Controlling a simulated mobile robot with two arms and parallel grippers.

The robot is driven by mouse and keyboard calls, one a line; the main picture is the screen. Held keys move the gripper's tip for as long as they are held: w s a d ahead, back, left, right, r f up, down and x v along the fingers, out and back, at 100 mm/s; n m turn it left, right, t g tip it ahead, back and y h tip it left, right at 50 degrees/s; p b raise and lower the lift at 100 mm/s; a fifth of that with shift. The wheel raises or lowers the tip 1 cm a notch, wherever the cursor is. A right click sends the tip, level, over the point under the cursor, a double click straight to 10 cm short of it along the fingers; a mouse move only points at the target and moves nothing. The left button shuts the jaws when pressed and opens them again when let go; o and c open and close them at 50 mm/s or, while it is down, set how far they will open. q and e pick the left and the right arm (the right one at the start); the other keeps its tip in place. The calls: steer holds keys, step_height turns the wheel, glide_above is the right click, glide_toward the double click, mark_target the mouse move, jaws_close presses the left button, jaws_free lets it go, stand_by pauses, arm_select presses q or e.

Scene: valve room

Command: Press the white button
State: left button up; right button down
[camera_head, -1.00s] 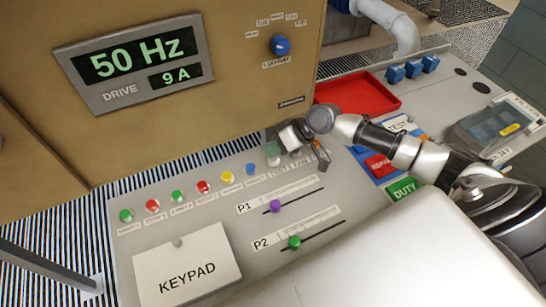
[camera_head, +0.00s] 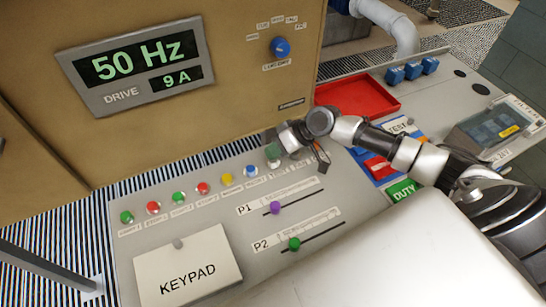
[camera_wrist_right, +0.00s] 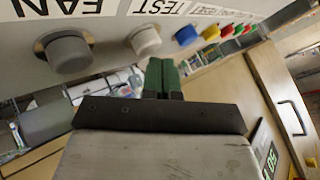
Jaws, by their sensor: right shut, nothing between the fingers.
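In the head view my right gripper (camera_head: 273,152) is over the right end of the button row, and the white button is mostly hidden there. My left gripper is not in view.
A row of coloured buttons, with a yellow one (camera_head: 226,179), runs left from my gripper. Sliders P1 (camera_head: 276,208) and P2 (camera_head: 294,244) and a keypad cover (camera_head: 187,272) lie nearer. A red tray (camera_head: 358,98) is behind. The cabinet (camera_head: 235,95) rises behind the panel.

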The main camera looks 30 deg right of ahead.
steer(key=shift+r, duration=0.5)
steer(key=shift+p, duration=0.3)
step_height(320, 180, up, 5)
steer(key=p, duration=0.4)
stand_by(0.5)
